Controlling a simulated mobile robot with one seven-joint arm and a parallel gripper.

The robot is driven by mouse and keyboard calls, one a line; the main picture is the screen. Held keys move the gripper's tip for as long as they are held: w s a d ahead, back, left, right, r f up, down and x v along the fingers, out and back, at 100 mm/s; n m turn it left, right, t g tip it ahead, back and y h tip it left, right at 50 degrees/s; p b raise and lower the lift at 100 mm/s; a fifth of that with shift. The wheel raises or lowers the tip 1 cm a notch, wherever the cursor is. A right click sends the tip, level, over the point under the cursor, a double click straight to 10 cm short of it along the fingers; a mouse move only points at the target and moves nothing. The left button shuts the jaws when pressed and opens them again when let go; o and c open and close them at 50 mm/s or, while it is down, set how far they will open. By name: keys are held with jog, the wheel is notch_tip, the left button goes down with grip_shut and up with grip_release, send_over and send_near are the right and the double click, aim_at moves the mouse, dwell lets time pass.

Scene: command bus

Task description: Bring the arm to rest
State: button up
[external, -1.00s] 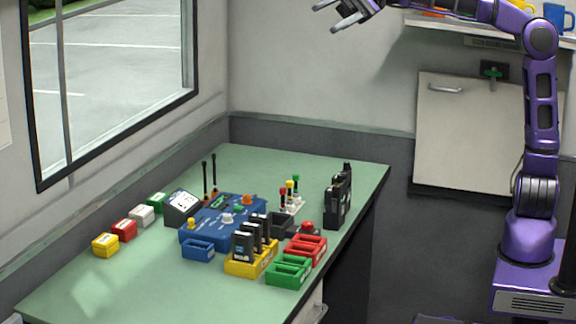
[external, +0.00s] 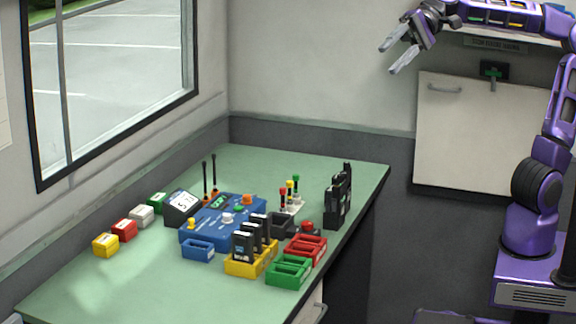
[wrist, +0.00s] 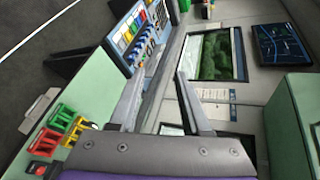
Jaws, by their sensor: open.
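My purple arm (external: 563,110) rises from its base at the right of the external view and bends over toward the left. My gripper (external: 391,57) is at its end, high above the floor beyond the desk's right edge, in front of the wall. Its two fingers are spread apart with nothing between them. In the wrist view my gripper (wrist: 160,100) also shows its fingers apart and empty, with the room seen sideways behind them.
The green desk (external: 130,285) holds a blue console (external: 215,232), a yellow rack (external: 243,268) with black radios, red (external: 318,256) and green (external: 283,278) trays, and small coloured boxes. A wall shelf (external: 508,46) is close behind my arm. A folded panel (external: 465,140) hangs below it.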

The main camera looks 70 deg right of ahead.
jog(key=s+d+f+n+h+p, duration=0.1)
jog(key=s+d+f+n+h, duration=0.1)
jog(key=s+d+f+h, duration=0.1)
jog(key=s+d+f+n+h+p, duration=0.1)
jog(key=s+d+f+n+h, duration=0.2)
jog(key=f, duration=0.7)
jog(key=s+d+f+n+t+h, duration=0.1)
jog(key=s+d+f+n+h, duration=0.1)
jog(key=d+f+h, duration=0.4)
jog(key=s+d+f, duration=0.1)
jog(key=d, duration=0.2)
jog(key=shift+h+p, duration=0.4)
dwell(0.4)
